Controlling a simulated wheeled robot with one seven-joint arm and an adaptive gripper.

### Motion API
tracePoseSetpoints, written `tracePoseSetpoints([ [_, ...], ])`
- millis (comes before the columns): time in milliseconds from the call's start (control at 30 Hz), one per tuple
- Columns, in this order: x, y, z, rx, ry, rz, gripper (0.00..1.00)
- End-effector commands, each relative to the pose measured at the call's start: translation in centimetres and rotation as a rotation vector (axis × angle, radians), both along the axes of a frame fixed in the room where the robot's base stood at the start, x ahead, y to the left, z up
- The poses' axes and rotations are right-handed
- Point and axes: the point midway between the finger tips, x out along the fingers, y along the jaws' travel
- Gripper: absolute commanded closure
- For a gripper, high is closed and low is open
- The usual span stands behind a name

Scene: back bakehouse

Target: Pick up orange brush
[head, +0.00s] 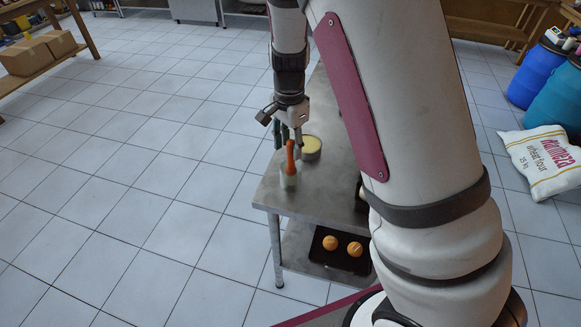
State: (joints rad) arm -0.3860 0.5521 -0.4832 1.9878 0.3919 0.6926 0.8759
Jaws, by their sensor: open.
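The orange brush (291,158) stands upright near the left edge of a grey metal table (335,190), its orange handle at the top. Its lower end is at a pale cylinder (289,182); I cannot tell whether this is a cup or the brush's own head. My gripper (284,130) is open and empty, pointing down just above and behind the handle. One finger is close to the handle's top; I cannot tell whether they touch.
Dark green upright things (277,134) stand close behind the brush, partly hidden by my gripper. A round container with a yellow top (311,144) is just right of it. A black tray (325,258) with two orange round items sits on the lower shelf. Tiled floor left is clear.

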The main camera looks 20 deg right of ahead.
Motion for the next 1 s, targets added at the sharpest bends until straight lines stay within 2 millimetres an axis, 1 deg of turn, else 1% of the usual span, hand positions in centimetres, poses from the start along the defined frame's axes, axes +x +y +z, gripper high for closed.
tracePoseSetpoints([
  [167, -0.2, -0.1, -1.3, 0.000, 0.004, -0.001, 0.59],
  [300, -0.5, -0.2, -3.4, -0.001, 0.004, -0.001, 0.59],
  [433, -0.4, -0.2, -4.9, -0.001, 0.002, 0.000, 0.59],
  [533, -0.4, -0.1, -5.4, 0.000, 0.001, -0.001, 0.59],
  [733, -0.3, -0.1, -5.5, 0.000, 0.000, 0.000, 0.59],
  [767, -0.3, -0.1, -5.5, 0.000, 0.000, 0.000, 0.62],
  [800, -0.3, -0.1, -5.5, 0.000, 0.000, 0.000, 0.71],
  [933, -0.3, -0.1, -5.5, 0.000, 0.000, 0.000, 1.00],
  [1000, -0.3, -0.1, -5.5, 0.000, 0.000, 0.000, 1.00],
])
